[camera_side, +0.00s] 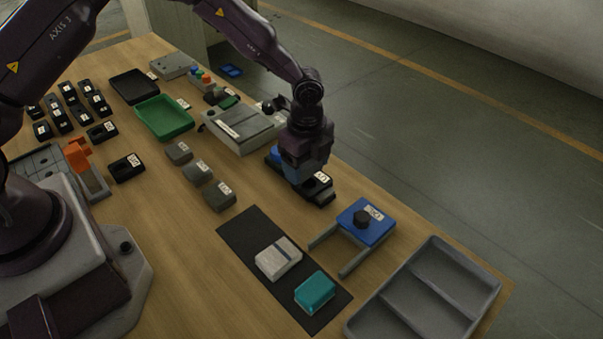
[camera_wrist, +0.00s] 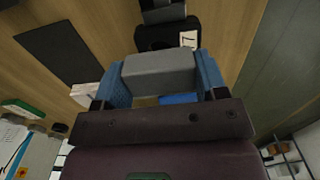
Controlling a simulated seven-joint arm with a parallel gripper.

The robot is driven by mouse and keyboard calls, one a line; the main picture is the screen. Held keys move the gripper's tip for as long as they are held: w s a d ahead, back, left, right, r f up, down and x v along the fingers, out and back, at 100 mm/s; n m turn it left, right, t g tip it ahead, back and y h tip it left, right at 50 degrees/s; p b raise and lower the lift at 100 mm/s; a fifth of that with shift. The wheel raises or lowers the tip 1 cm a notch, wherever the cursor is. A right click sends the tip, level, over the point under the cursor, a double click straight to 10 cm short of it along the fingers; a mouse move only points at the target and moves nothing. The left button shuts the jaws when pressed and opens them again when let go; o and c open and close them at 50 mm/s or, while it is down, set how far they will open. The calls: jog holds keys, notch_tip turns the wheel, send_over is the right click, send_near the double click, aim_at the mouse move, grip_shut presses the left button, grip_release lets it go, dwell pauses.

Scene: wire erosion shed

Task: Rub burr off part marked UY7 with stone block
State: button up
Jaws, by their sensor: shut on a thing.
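My gripper (camera_side: 305,172) is shut on a grey block, the stone (camera_wrist: 158,72), held between its two blue fingers in the wrist view. In the side view the stone is hidden by the gripper. Just below and beside the gripper is a black part with a white label (camera_side: 320,183); it also shows just beyond the stone in the wrist view (camera_wrist: 158,38). The label is too small to read, so I cannot confirm UY7. I cannot tell whether the stone touches the part. A blue piece (camera_wrist: 178,98) shows behind the stone.
A dark mat (camera_side: 245,232) holds a whitish block (camera_side: 279,259) and a teal block (camera_side: 314,293). A blue fixture with a black knob (camera_side: 372,216) and an empty grey tray (camera_side: 427,289) stand right. Several labelled grey blocks, black parts and a green tray (camera_side: 164,118) lie left.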

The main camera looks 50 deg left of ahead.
jog(key=shift+r, duration=2.9)
jog(key=shift+d, duration=0.1)
